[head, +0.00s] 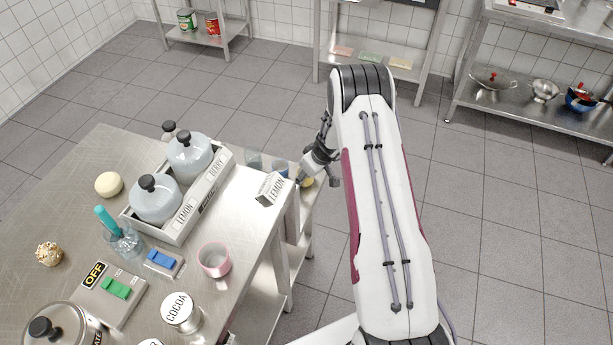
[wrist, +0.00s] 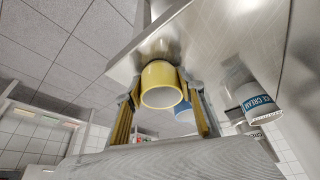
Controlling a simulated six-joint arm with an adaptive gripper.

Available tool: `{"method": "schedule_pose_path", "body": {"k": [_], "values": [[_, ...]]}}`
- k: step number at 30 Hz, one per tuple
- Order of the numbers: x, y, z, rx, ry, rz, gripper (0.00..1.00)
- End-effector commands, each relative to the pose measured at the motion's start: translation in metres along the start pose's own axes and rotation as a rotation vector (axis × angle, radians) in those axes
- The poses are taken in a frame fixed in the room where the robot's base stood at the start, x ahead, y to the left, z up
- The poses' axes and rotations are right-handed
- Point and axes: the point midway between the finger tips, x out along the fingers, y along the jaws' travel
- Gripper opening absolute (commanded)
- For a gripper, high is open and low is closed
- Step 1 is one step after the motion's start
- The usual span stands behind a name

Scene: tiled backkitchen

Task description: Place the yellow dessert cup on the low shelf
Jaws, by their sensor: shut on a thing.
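The yellow dessert cup (wrist: 161,76) is between the two fingers of my gripper (wrist: 163,98) in the wrist view, mouth facing the camera. My gripper is shut on it. In the head view my gripper (head: 313,168) is beside the steel table's right edge, with a little of the yellow cup (head: 308,182) showing below it. A bare metal surface, seemingly the low shelf (wrist: 222,42), lies right by the cup's base and shows a yellowish reflection. I cannot tell whether the cup touches it.
A blue cup (wrist: 184,113) stands close behind the yellow one, and an ice cream tub (wrist: 258,104) is to the right.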

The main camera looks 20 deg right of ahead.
Motion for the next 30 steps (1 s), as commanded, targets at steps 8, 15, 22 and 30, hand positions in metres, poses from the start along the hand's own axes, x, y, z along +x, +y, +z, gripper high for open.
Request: {"method": "schedule_pose_path", "body": {"k": [8, 15, 22, 30], "values": [[0.0001, 0.0003, -0.0004, 0.000, 0.001, 0.001, 0.11], [0.0028, 0.0002, 0.0009, 0.000, 0.001, 0.000, 0.48], [0.0028, 0.0001, 0.0009, 0.000, 0.000, 0.000, 0.55], [0.0009, 0.0002, 0.0000, 0.000, 0.001, 0.000, 0.55]]}}
